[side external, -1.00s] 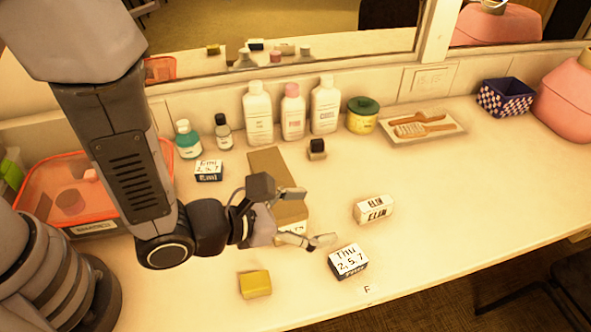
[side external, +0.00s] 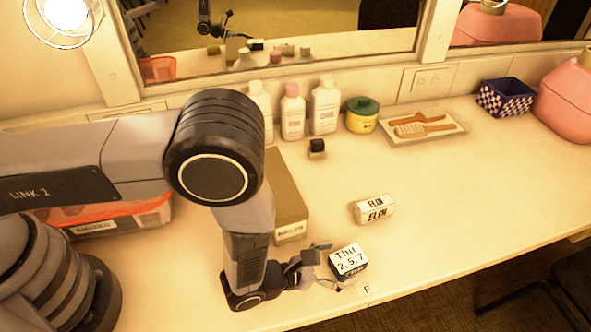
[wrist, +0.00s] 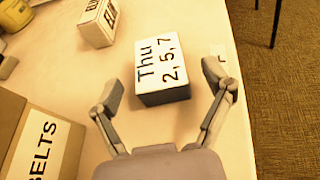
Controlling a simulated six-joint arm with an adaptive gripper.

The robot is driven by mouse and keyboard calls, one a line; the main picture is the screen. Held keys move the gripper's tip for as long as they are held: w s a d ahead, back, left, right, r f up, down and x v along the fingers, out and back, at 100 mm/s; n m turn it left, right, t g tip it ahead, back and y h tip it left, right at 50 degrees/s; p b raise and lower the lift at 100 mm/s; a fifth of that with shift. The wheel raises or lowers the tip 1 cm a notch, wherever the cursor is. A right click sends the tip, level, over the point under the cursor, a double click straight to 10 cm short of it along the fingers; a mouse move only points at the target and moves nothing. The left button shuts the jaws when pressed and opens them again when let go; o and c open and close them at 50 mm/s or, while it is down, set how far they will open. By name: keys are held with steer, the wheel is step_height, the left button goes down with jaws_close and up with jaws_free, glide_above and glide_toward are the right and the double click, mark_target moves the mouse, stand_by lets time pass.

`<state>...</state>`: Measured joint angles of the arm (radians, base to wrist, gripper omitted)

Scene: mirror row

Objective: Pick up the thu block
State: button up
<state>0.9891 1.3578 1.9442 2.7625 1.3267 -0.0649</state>
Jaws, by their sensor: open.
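The Thu block (side external: 348,262) has a white top reading "Thu 2, 5, 7" and dark sides. It stands on the counter near the front edge. In the wrist view the Thu block (wrist: 161,68) sits ahead of and between my two spread fingers. My gripper (side external: 328,267) is open, low over the counter and just left of the block in the side view. In the wrist view my gripper (wrist: 167,98) holds nothing. I cannot tell whether a finger touches the block.
The white Elin block (side external: 374,209) lies behind the Thu block. A brown box (side external: 287,205) labelled "BELTS" (wrist: 40,145) stands close to my arm. Bottles (side external: 292,112), a green-lidded jar (side external: 362,115) and a brush tray (side external: 422,128) line the back.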

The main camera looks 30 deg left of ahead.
steer(key=shift+w+d+f, duration=0.15)
steer(key=shift+w+d, duration=0.1)
steer(key=shift+w, duration=0.05)
steer(key=shift+c, duration=0.2)
steer(key=c, duration=1.2)
